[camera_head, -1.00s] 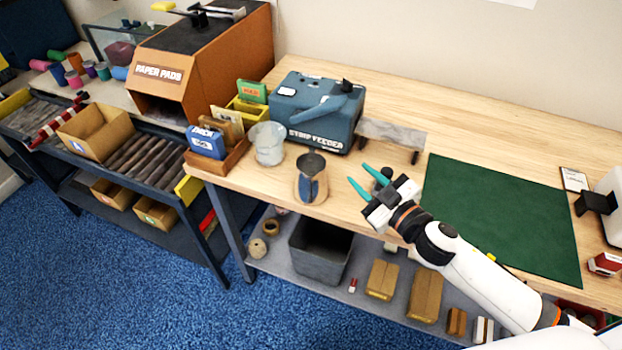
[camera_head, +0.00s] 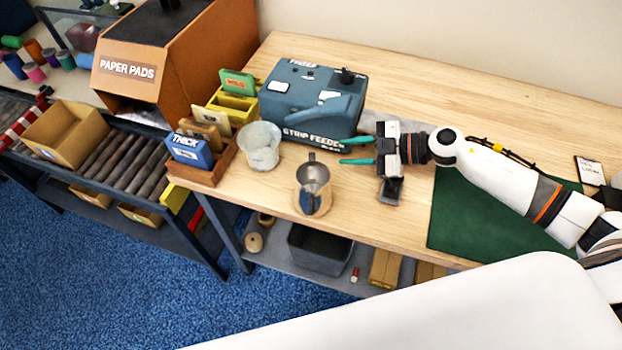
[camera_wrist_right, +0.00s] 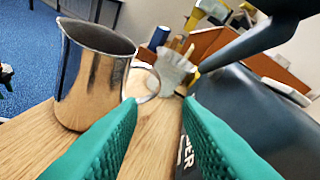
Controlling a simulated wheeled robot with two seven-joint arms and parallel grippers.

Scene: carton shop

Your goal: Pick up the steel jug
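The steel jug (camera_head: 313,188) stands upright near the front edge of the wooden table, its mouth open and its handle towards the back. In the right wrist view the jug (camera_wrist_right: 92,85) is at the left, with its handle to the right. My right gripper (camera_head: 342,151) is open and empty, its teal fingers pointing left, to the right of and slightly behind the jug. In the right wrist view the fingers (camera_wrist_right: 160,105) are apart, with the jug beyond the left finger rather than between them. My left gripper is not in view.
The blue strip feeder (camera_head: 312,105) stands close behind the right gripper. A translucent cup (camera_head: 261,147) is left of the jug, beside a wooden card tray (camera_head: 208,176). A green mat (camera_head: 465,215) lies under my right arm. Bare tabletop lies between jug and gripper.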

